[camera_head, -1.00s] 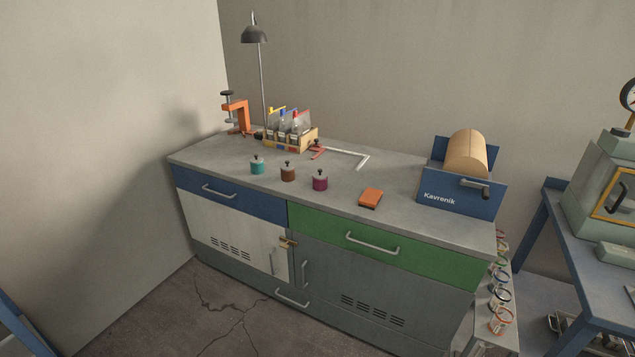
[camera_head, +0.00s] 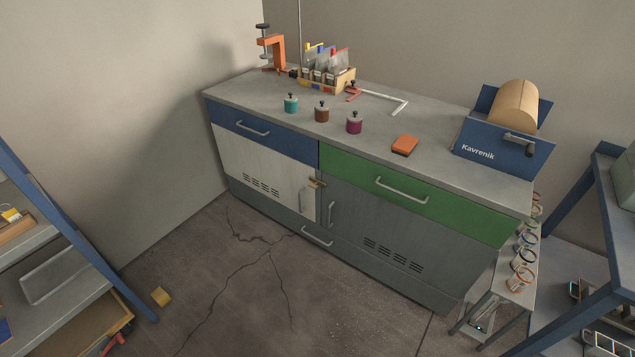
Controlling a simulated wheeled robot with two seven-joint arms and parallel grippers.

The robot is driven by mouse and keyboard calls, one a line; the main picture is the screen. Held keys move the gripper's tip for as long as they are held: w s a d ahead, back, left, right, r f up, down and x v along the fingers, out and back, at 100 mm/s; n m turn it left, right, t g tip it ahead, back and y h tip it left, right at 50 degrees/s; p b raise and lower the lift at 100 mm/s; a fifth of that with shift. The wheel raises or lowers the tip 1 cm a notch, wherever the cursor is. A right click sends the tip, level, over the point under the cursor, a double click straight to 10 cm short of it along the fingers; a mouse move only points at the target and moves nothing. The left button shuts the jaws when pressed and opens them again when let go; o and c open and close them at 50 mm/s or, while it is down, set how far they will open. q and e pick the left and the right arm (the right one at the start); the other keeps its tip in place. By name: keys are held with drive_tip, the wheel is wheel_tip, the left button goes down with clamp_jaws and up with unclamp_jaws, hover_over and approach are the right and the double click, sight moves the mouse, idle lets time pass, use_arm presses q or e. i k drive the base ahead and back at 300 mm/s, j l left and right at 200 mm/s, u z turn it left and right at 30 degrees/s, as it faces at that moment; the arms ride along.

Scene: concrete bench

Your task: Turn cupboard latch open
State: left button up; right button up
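The cupboard latch (camera_head: 317,183) is a small brass-coloured piece at the top of the seam between the two cupboard doors. It lies roughly across the seam; its exact setting is too small to tell. The left door (camera_head: 262,168) is white with vent slots and a vertical handle (camera_head: 302,202). The right door (camera_head: 385,232) is grey with vent slots and a vertical handle (camera_head: 331,214). Both doors look shut. Neither of my grippers is in view.
A blue drawer (camera_head: 262,131) and a green drawer (camera_head: 400,187) sit above the doors. A rack of rings (camera_head: 518,270) stands at the right end. Cracked floor in front is mostly clear.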

sight(315, 185)
drive_tip(key=i+j+z, duration=0.15)
drive_tip(key=i, duration=0.3)
drive_tip(key=i+z, duration=0.15)
drive_tip(key=i, duration=0.35)
drive_tip(key=i+j+z, duration=0.15)
drive_tip(key=i, duration=0.3)
drive_tip(key=j, duration=0.1)
